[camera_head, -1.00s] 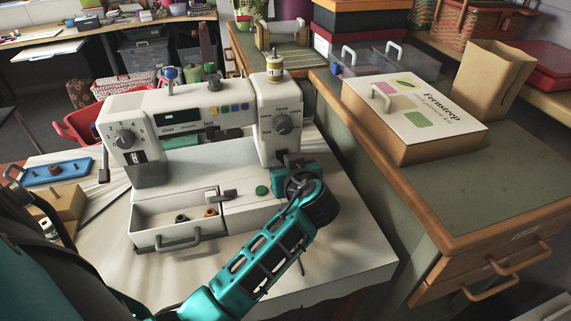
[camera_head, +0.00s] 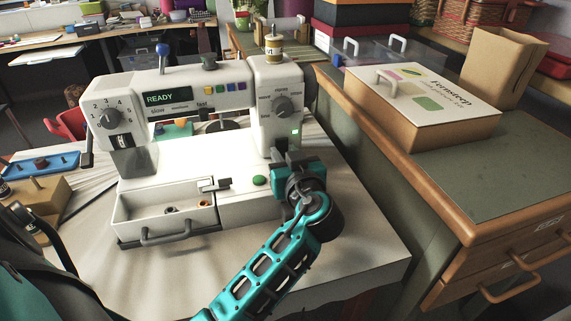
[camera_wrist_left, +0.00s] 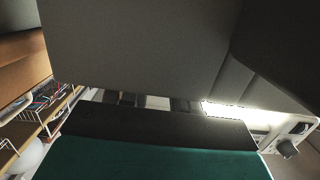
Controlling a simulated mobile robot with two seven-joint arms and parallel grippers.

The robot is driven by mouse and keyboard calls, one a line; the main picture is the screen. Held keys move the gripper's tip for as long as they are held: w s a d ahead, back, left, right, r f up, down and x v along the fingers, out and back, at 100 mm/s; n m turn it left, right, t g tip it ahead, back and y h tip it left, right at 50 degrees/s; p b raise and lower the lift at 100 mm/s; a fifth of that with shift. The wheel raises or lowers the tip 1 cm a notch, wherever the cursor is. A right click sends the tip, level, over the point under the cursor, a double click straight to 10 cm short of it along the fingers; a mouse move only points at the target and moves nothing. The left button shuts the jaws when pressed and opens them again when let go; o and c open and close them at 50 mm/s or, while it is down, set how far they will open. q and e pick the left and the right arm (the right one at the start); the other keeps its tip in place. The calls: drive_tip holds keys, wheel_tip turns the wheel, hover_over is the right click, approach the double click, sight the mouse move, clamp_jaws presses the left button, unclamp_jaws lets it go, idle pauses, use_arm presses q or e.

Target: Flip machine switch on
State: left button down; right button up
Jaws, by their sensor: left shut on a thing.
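The white sewing machine (camera_head: 190,95) stands on the pale table. Its display (camera_head: 167,98) is lit and reads READY, and a small green light (camera_head: 296,133) glows on the right pillar. My left gripper (camera_head: 283,157) is at the foot of that pillar, below the light, with its fingers shut on the machine switch. The fingers and wrist hide the switch itself. In the left wrist view large grey surfaces fill the upper part, a dark and teal shape lies below, and the contact is not clear. My right gripper is not in view.
An open drawer (camera_head: 129,216) with small spools juts from the machine's front. A green button (camera_head: 259,180) is left of my gripper. A wooden cabinet (camera_head: 470,235) with a lidded box (camera_head: 447,135) stands close on the right. A blue tray (camera_head: 40,166) lies at left.

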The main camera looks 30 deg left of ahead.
use_arm(q)
drive_tip(key=shift+r, duration=0.15)
drive_tip(key=c, duration=0.8)
unclamp_jaws()
drive_tip(key=shift+c, duration=0.2)
